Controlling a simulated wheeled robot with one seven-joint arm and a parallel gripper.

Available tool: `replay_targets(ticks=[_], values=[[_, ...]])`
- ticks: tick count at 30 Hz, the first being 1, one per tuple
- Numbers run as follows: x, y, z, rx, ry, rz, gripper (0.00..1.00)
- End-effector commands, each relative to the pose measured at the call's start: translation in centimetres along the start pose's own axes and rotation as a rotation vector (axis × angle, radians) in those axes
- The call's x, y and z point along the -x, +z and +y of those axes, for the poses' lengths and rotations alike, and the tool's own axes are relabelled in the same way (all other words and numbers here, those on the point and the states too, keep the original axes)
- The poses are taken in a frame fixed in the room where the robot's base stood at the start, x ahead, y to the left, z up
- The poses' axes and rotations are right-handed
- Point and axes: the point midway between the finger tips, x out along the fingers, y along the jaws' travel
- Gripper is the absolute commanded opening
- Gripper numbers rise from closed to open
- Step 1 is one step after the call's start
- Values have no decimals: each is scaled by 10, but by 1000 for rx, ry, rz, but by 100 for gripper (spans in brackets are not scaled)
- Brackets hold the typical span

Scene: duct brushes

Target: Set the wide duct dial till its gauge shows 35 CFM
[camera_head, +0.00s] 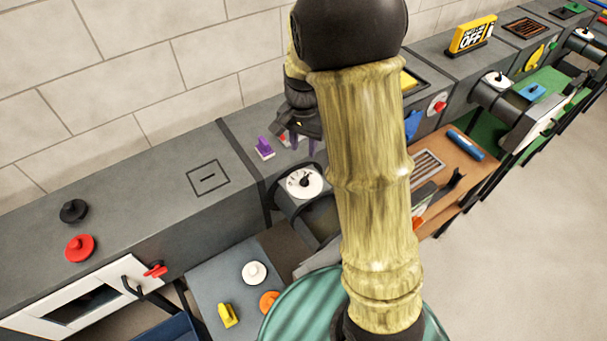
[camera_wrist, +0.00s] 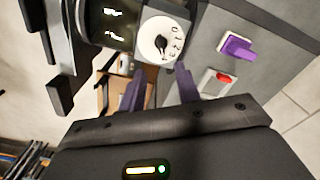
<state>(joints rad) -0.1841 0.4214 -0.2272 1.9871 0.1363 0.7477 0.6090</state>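A white dial (camera_head: 304,182) with a black pointer knob sits on a rounded dark housing in the head view, left of my arm. A white dial (camera_wrist: 162,42) with a black knob and the digits 0 to 3 shows in the wrist view. Beside it is a dark display (camera_wrist: 113,22) with white marks too small to read. My gripper (camera_head: 297,143) has purple fingers; in the wrist view its fingers (camera_wrist: 159,84) are apart, with nothing between them, near the dial's edge. Other white dials (camera_head: 498,80) (camera_head: 585,34) stand farther right. No label shows which is the wide duct's.
A purple switch (camera_head: 264,148) stands on the grey counter near the gripper; a red switch (camera_wrist: 222,78) shows in the wrist view. Black (camera_head: 74,210) and red (camera_head: 80,248) knobs are at left. A yellow sign (camera_head: 473,35) stands far right. The left counter top is mostly clear.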

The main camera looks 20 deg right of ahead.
Motion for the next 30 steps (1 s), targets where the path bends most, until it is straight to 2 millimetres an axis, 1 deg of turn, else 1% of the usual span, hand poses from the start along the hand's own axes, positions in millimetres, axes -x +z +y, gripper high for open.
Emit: replay_targets(ticks=[1, 3, 18, 21, 24, 30], values=[[-9, 1, 1, -2, 4, -5, 33], [-21, 1, 1, -1, 4, -3, 33], [-107, 0, 2, -2, 3, -3, 33], [-119, 0, 1, 0, 2, -2, 33], [-126, 0, 1, 0, 1, -1, 33], [-129, 0, 0, 0, 0, 1, 33]])
